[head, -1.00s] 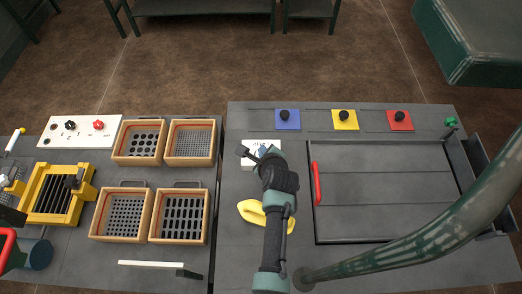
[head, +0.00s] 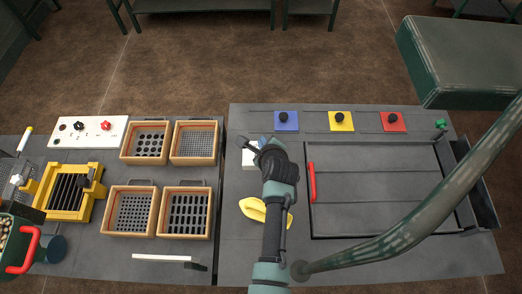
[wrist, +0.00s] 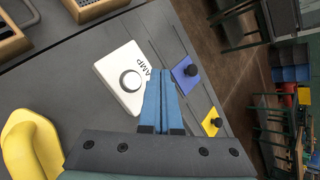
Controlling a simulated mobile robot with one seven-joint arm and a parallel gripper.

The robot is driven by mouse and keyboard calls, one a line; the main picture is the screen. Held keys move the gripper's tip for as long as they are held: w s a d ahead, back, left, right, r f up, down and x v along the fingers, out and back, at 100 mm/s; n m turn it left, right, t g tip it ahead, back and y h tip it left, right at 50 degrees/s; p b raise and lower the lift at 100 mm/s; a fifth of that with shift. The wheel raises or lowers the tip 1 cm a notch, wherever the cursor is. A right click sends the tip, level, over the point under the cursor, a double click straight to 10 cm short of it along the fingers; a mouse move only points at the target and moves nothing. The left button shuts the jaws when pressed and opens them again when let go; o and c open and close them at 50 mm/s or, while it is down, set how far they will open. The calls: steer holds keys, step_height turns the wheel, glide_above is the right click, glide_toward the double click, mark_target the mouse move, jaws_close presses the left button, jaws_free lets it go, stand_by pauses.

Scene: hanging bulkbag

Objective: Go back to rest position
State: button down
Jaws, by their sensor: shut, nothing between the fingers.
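My gripper (wrist: 160,105) shows in the wrist view with its two blue fingers together and nothing between them. In the head view my arm reaches up from the bottom centre over the right-hand table, and my gripper (head: 250,147) is partly hidden by my own wrist. Beyond the fingers in the wrist view lies a white box with a round button and the letters AMP (wrist: 124,78). The fingers appear apart from it, and in the head view the box (head: 248,158) is mostly covered by my arm.
A yellow curved object (head: 253,209) lies left of my arm. Blue (head: 287,121), yellow (head: 341,121) and red (head: 393,122) knobbed plates line the far edge. A panel with a red handle (head: 312,182) is on the right, crossed by a green pipe (head: 440,205). Wooden-framed sieves (head: 185,212) stand left.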

steer(key=shift+w, duration=0.1)
stand_by(0.3)
steer(key=w+r+n+t+b, duration=0.25)
steer(key=w+r+n, duration=0.3)
steer(key=r, duration=0.65)
step_height(320, 180, up, 26)
steer(key=n+t+h+b, duration=0.1)
steer(key=n+t+b, duration=0.2)
steer(key=n+t, duration=0.45)
steer(key=s+r+n+t+b, duration=0.2)
steer(key=s+r+n+t, duration=0.2)
steer(key=s+r, duration=0.6)
steer(key=s+r+n+t+h+b, duration=0.1)
steer(key=s+r+n+t, duration=0.3)
steer(key=s+r+n, duration=0.3)
steer(key=s+r, duration=0.3)
steer(key=r, duration=0.4)
steer(key=shift+s+a+r+n+b, duration=0.25)
steer(key=shift+s+r+n+b, duration=0.05)
steer(key=shift+b, duration=0.1)
